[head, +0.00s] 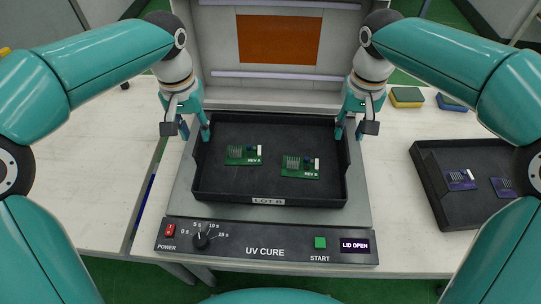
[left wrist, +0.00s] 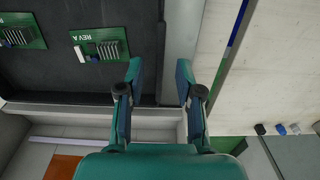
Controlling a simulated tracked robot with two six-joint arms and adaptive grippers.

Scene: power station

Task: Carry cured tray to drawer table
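A black tray (head: 265,187) labelled LOT B lies on the bed of the UV cure unit (head: 205,222), whose display reads LID OPEN. Two green boards, a left one (head: 243,154) and a right one (head: 301,166), lie in it. My left gripper (head: 188,128) is at the tray's left wall near the back corner. In the left wrist view its fingers (left wrist: 157,85) are spread, with the tray wall between them and no visible clamping. My right gripper (head: 356,127) is at the right wall near the back corner, fingers spread. I cannot pick out the drawer table.
A second black tray (head: 431,174) with purple boards (head: 461,179) stands to the right on the white bench (head: 412,240). The bench left of the unit (head: 95,185) is largely clear.

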